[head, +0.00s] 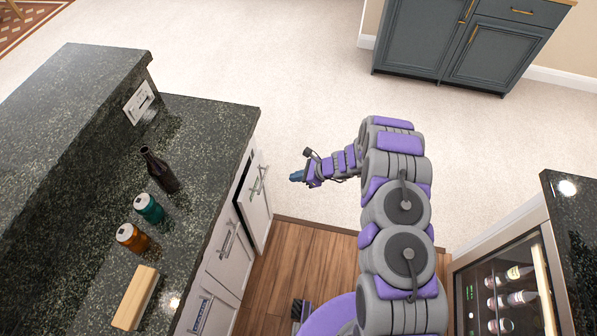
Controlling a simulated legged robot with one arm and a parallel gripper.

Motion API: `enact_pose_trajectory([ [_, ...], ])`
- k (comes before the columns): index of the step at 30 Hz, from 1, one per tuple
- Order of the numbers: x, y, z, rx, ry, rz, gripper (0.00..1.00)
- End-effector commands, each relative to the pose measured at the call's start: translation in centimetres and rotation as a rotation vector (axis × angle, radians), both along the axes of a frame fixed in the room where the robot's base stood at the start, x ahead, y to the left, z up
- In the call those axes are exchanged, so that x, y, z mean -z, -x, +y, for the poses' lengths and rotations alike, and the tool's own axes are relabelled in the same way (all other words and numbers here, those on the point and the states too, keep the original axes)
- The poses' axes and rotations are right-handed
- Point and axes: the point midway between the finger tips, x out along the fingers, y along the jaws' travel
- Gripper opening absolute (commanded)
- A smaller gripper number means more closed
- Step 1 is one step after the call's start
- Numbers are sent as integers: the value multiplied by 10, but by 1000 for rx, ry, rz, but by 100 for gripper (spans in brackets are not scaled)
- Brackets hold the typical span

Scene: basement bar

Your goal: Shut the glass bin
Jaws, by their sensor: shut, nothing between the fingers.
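A white cabinet front (258,201) with a bar handle stands out from the counter's face at its far end, with a dark gap behind it. It looks like the bin front, partly open; I cannot read any label on it, and the inside is hidden. My gripper (297,176) is shut and empty. It is to the right of this front, apart from it in the picture, and points left towards it. My arm comes in from the lower right.
Nearer white fronts (227,252) look flush below the granite counter (215,130). A brown bottle (160,170), a green can (148,208), an orange can (132,238) and a wooden block (135,297) stand on it. A glass-door fridge (507,290) is at right.

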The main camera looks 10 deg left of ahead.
Motion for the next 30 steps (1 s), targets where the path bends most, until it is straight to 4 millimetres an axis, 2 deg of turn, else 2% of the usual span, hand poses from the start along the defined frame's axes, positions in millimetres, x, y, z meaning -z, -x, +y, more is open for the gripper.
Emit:
enact_pose_trajectory([
  [8, 34, -3, 31, 0, -12, 3, 0],
  [13, 56, -5, 57, 1, -9, 2, 0],
  [15, 51, -7, 71, 0, -5, 1, 0],
  [21, 47, -8, 94, 1, -2, 1, 0],
  [30, 42, -10, 92, 4, -11, 1, 0],
])
